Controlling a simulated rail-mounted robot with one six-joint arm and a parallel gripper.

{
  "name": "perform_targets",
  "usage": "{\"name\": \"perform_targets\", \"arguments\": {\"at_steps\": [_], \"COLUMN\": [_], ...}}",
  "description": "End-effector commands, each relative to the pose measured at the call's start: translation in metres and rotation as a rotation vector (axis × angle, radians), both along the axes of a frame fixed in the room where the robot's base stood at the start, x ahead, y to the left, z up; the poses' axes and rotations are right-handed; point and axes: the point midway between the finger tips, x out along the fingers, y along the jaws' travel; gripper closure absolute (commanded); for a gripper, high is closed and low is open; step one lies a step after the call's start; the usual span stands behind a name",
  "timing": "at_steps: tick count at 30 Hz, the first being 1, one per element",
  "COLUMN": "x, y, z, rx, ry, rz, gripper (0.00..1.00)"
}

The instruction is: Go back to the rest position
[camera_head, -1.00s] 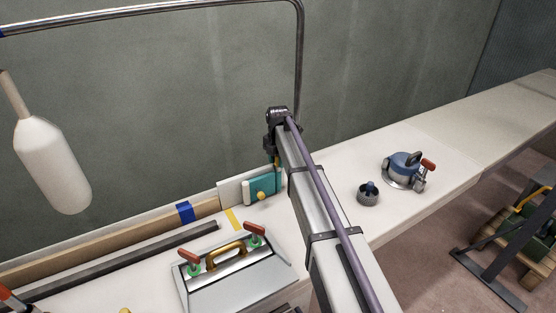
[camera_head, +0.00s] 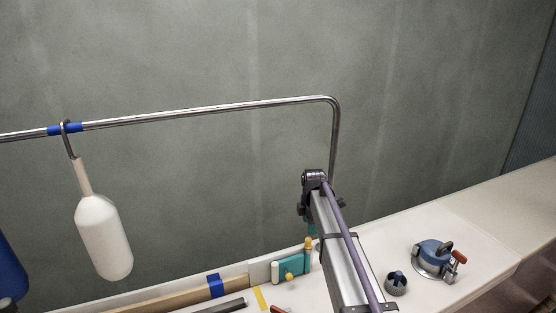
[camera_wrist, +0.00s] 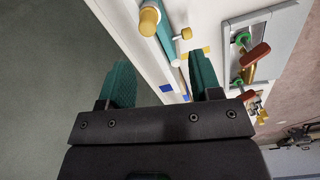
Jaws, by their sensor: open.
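My gripper (camera_wrist: 160,78) is open, its two green textured fingers wide apart with nothing between them in the wrist view. In the head view my gripper (camera_head: 311,228) is mostly hidden by my wrist and arm. It is just above the teal block (camera_head: 293,265) near the wall. The block has a yellow knob (camera_head: 289,277) in front and a yellow-tipped upright piece (camera_head: 308,243) at its right side. In the wrist view the yellow tip (camera_wrist: 149,20) and knob (camera_wrist: 186,33) show beyond my fingers, apart from them.
A steel rail (camera_head: 220,108) runs above the bench; a white fender (camera_head: 103,238) hangs from it at left. On the white bench (camera_head: 480,225) at right stand a small dark cup (camera_head: 396,284) and a blue-topped metal fitting (camera_head: 434,258). The grey wall (camera_head: 200,60) is close behind.

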Motion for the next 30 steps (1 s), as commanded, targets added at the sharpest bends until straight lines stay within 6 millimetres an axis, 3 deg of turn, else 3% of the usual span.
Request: {"name": "perform_targets", "arguments": {"at_steps": [1,5,9,13,15,18,30], "x": [-0.031,-0.113,-0.22,-0.295,-0.316,-0.327,-0.324], "y": [0.0,0.0,-0.001,-0.001,-0.001,-0.001,-0.001], "z": [0.0,0.0,0.0,0.0,0.0,0.001,0.001], "rx": [0.001,0.003,0.002,0.002,0.002,0.002,0.002], "ry": [0.001,0.003,0.004,0.004,0.004,0.004,0.004], "rz": [-0.196,-0.816,-1.414,-1.68,-1.686,-1.684,-1.682], "gripper": [0.42,0.42,0.42,0.42,0.42,0.42,0.42]}}
